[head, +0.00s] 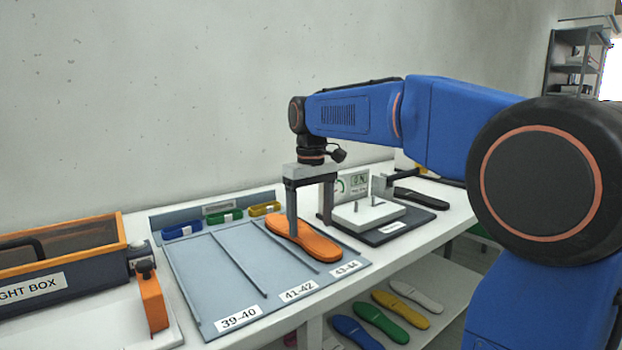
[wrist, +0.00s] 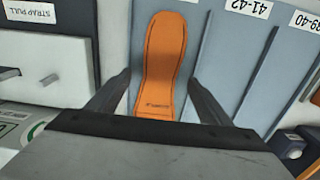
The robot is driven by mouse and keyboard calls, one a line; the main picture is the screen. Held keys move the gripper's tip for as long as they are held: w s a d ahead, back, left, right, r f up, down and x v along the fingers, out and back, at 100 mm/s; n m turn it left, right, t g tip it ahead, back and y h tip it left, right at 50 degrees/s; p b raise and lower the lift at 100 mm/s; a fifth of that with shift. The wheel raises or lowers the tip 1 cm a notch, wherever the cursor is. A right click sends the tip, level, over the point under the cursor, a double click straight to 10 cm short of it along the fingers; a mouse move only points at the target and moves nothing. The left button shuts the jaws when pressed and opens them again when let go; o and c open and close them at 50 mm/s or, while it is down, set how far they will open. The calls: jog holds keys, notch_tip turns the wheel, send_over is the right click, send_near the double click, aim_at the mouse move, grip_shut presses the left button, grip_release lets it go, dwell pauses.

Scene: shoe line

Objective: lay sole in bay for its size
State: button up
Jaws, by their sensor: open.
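An orange sole (head: 312,243) lies in the rightmost bay of the grey-blue bay tray (head: 222,290), the one labelled 43-44 (head: 345,268). It looks flat and runs lengthwise, to the right of the divider from the 41-42 bay (head: 299,290). My gripper (head: 309,222) is open over the sole's far part. In the wrist view, the sole (wrist: 163,60) shows between the two spread fingers of my gripper (wrist: 158,77), with gaps on both sides. The near finger hides a little of the sole in the head view, and the gripper body covers its far end in the wrist view.
The 39-40 bay (head: 238,318) and 41-42 bay are bare. Blue, green and yellow straps (head: 264,209) line the tray's back. A test fixture (head: 370,216) stands close on the right, an orange-rimmed box (head: 60,272) on the left. Several soles (head: 381,322) lie on the shelf below.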

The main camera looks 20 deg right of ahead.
notch_tip(320, 180, up, 14)
jog(key=shift+r, duration=0.2)
dwell(0.5)
